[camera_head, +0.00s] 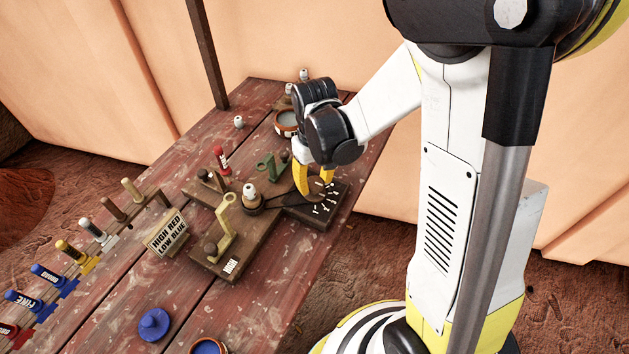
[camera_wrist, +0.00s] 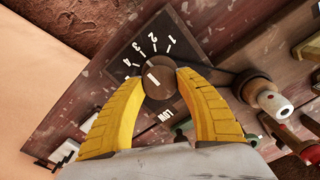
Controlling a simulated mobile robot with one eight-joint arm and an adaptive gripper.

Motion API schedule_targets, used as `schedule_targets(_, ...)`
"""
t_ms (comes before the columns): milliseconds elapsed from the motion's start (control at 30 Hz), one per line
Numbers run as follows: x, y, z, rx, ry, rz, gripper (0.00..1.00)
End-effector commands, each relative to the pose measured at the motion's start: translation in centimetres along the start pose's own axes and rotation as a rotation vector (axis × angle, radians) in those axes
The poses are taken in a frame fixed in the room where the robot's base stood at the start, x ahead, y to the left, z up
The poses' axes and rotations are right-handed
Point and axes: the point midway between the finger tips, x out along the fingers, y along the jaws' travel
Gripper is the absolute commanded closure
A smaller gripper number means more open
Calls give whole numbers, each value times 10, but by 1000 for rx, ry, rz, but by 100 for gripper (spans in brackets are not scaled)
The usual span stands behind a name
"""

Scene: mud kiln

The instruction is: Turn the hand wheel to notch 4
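The hand wheel (camera_wrist: 159,86) is a round dark knob with a white pointer line on its face. It sits on a dark dial plate (camera_wrist: 119,52) with notches 1 to 4 in white along its upper and left side; the pointer slants toward the upper left, but I cannot tell its exact notch. In the head view the dial plate (camera_head: 335,196) is at the right end of the wooden board. My gripper (camera_wrist: 161,74) has its two yellow fingers on opposite sides of the knob, tips seemingly against its rim. In the head view my gripper (camera_head: 313,190) partly hides the knob.
Left of the dial are a white-topped post (camera_head: 250,190), a cream lever (camera_head: 227,220), a green lever (camera_head: 267,166) and a red-handled piece (camera_head: 222,158). A blue lid (camera_head: 154,324) lies in front.

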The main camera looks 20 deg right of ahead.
Motion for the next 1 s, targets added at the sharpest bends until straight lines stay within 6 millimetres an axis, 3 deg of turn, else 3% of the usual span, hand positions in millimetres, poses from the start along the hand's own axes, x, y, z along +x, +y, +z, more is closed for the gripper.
schedule_targets(367, 0, 0, 0, -44, 0, 0, 90)
schedule_targets(1000, 0, 0, 0, -435, 0, 0, 90)
